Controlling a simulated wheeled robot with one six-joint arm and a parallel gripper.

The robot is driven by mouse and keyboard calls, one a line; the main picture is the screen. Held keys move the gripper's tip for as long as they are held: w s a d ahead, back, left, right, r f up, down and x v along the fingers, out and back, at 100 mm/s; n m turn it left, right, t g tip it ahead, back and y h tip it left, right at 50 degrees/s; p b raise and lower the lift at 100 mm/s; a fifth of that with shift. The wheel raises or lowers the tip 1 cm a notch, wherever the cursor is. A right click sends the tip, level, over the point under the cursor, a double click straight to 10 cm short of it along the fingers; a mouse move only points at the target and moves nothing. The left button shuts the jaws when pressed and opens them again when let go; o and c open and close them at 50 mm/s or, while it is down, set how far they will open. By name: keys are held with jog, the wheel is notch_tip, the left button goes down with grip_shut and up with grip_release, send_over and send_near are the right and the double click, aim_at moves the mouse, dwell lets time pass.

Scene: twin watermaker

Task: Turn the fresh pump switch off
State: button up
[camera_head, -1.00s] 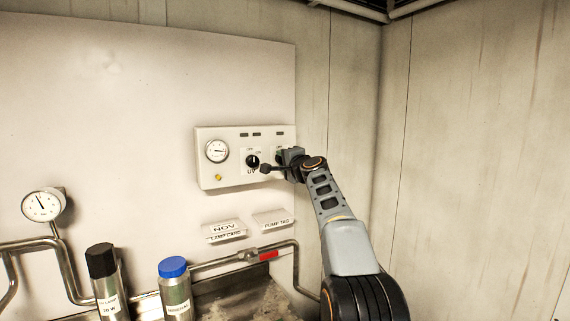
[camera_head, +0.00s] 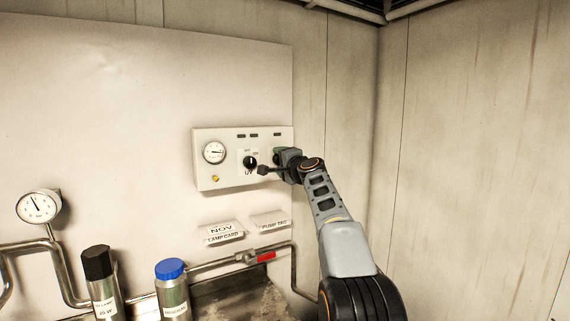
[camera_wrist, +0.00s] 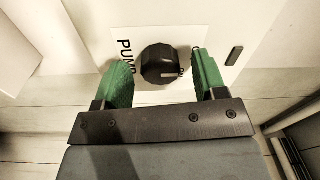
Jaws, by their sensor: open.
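The pump switch is a round black knob (camera_wrist: 159,65) on a white plate marked "PUMP", seen in the wrist view. A pale mark on the knob points to the right in that view. My gripper (camera_wrist: 163,80) is open, with one green finger on each side of the knob and a visible gap on both sides. In the head view my gripper (camera_head: 278,157) is at the right end of the white control box (camera_head: 205,178) and hides the pump switch there.
A black UV knob (camera_head: 251,162) and a gauge (camera_head: 214,152) are on the same box, left of my gripper. Tag holders (camera_head: 224,232) hang below. A blue-capped bottle (camera_head: 173,290) and a black-capped bottle (camera_head: 102,285) stand at lower left.

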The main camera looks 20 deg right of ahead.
jog(key=s+d+b, duration=0.1)
jog(key=s+b, duration=0.5)
jog(key=s, duration=0.7)
jog(key=shift+s+d+f, duration=0.15)
jog(key=shift+s+f, duration=0.1)
jog(key=shift+s, duration=0.1)
